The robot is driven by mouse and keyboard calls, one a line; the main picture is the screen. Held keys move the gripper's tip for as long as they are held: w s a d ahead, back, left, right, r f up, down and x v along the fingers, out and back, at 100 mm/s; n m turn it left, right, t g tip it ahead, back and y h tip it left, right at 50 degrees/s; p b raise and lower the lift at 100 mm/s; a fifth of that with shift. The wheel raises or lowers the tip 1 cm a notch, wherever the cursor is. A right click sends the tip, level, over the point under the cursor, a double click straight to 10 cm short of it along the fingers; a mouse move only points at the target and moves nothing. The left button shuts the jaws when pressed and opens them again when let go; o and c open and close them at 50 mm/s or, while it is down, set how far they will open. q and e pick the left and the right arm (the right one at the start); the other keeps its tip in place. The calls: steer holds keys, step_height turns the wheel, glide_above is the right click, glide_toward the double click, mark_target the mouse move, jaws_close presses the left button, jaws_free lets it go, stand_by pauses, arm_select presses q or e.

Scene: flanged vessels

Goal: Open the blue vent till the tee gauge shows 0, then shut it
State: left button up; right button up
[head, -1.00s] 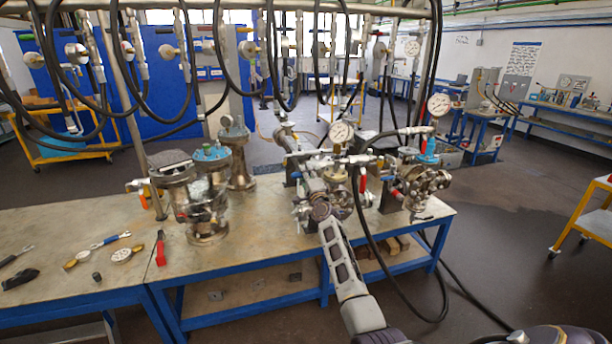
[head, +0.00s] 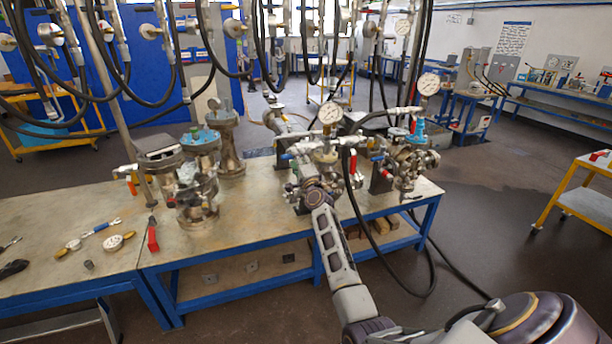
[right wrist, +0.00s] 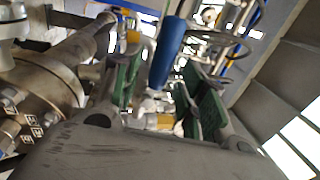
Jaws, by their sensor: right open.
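My right arm reaches to the middle flanged assembly (head: 345,183) on the bench. In the head view, my right gripper (head: 312,178) is mostly hidden behind its wrist and among the fittings. In the right wrist view, my right gripper (right wrist: 165,88) has its green-padded fingers spread apart. A blue handle (right wrist: 170,48), seemingly the vent's, shows between and beyond the fingers; I cannot tell whether they touch it. A round white gauge (head: 330,113) stands above the middle assembly, and another gauge (head: 428,84) stands on the right assembly. Both dials are too small to read. My left gripper is out of view.
Flanged vessels (head: 197,195) stand on the left of the blue-framed bench (head: 250,215). Loose gauges and tools (head: 100,228) lie at its left end. Black hoses (head: 365,225) hang around the middle assembly. A yellow trolley (head: 580,200) stands at the right.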

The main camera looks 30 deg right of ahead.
steer(key=v, duration=0.9)
steer(key=shift+s, duration=0.15)
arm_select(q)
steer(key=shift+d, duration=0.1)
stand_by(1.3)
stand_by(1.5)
